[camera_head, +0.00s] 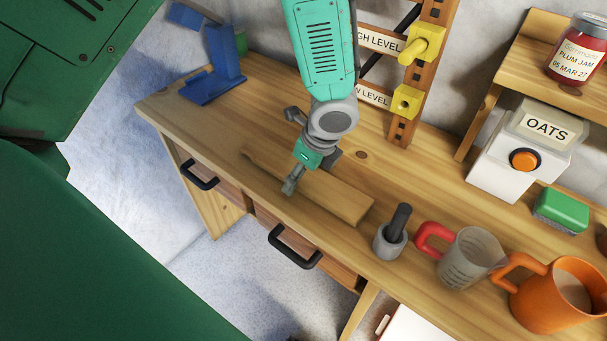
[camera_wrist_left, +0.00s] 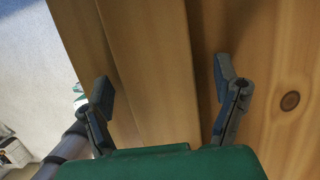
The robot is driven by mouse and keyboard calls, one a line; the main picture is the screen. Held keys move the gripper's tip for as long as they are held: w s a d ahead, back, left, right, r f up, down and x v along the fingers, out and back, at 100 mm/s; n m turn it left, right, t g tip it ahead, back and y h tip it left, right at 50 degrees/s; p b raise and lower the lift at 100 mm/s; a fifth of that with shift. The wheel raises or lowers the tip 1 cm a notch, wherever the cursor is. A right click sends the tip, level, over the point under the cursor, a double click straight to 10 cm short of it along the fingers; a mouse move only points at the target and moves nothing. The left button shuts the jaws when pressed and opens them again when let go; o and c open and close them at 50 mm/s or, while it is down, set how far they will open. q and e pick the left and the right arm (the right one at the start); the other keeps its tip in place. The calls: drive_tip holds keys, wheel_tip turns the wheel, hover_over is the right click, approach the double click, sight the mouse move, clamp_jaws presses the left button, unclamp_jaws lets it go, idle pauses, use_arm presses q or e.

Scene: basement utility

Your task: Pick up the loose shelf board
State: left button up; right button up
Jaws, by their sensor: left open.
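The loose shelf board (camera_head: 345,199) is a flat plank of pale wood lying on the wooden workbench (camera_head: 262,95), parallel to its front edge. My left gripper (camera_head: 308,173) points down over the left half of the board, with its fingers apart. In the left wrist view the board (camera_wrist_left: 152,55) runs between the two open fingers of the gripper (camera_wrist_left: 163,88), one on each side. I cannot tell whether the fingers touch it. The gripper hides part of the board in the head view. My right gripper is not in view.
A grey mortar with pestle (camera_head: 390,243) stands just beyond the board's right end. A measuring cup (camera_head: 468,258) and an orange mug (camera_head: 553,297) are farther right. A wooden post with yellow pegs (camera_head: 408,100) rises behind. A blue holder (camera_head: 215,75) is at the left end.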

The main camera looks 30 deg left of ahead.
use_arm(q)
drive_tip(key=shift+s+d+r, duration=0.1)
drive_tip(key=shift+d, duration=0.05)
drive_tip(key=shift+c, duration=0.8)
drive_tip(key=shift+a, duration=0.3)
drive_tip(key=c, duration=1.2)
drive_tip(key=shift+a, duration=0.15)
drive_tip(key=shift+c, duration=0.2)
